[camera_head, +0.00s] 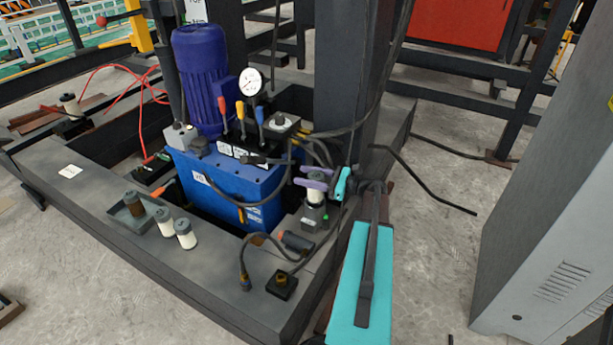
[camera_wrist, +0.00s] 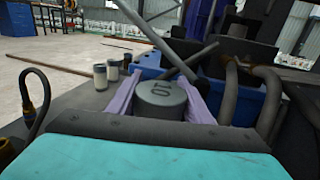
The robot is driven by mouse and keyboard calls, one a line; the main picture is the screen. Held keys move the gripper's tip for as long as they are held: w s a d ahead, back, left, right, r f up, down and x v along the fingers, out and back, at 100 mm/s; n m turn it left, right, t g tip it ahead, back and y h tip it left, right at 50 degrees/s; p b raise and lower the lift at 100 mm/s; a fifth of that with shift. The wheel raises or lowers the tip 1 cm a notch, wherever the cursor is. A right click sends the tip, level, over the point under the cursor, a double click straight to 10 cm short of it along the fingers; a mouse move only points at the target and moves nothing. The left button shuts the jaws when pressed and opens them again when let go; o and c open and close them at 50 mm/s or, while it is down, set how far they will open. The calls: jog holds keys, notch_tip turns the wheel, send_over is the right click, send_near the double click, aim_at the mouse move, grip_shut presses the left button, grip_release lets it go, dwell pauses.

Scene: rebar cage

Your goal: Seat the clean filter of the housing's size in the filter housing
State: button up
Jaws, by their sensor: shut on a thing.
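My gripper (camera_head: 316,184) has lilac fingers and is shut on a white filter (camera_head: 315,196). In the wrist view the filter's grey cap (camera_wrist: 161,94) sits between the fingers and bears a mark that looks like 10, seen upside down. The filter is upright at the dark filter housing (camera_head: 314,217), which has a small green light. The filter's lower end meets the housing's top in the picture; I cannot tell how deep it sits. Two white filters with grey caps (camera_head: 163,221) (camera_head: 185,234) stand on the frame at left. A brown filter (camera_head: 134,203) stands in a grey tray (camera_head: 117,216).
A blue power unit (camera_head: 230,180) with motor, gauge and coloured levers stands behind and left of the housing. Black hoses (camera_head: 322,150) run close beside my gripper. A dark post (camera_head: 343,90) rises behind it. A dark cylinder (camera_head: 297,241) and a hose end (camera_head: 246,282) lie in front.

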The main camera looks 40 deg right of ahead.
jog(key=shift+f+b, duration=0.45)
jog(key=shift+f, duration=4.05)
dwell(1.1)
jog(key=o, duration=1.4)
jog(key=p+v, duration=0.2)
jog(key=v, duration=1.1)
jog(key=shift+s+d+p, duration=0.2)
jog(key=shift+s+p, duration=0.1)
jog(key=shift+s, duration=0.05)
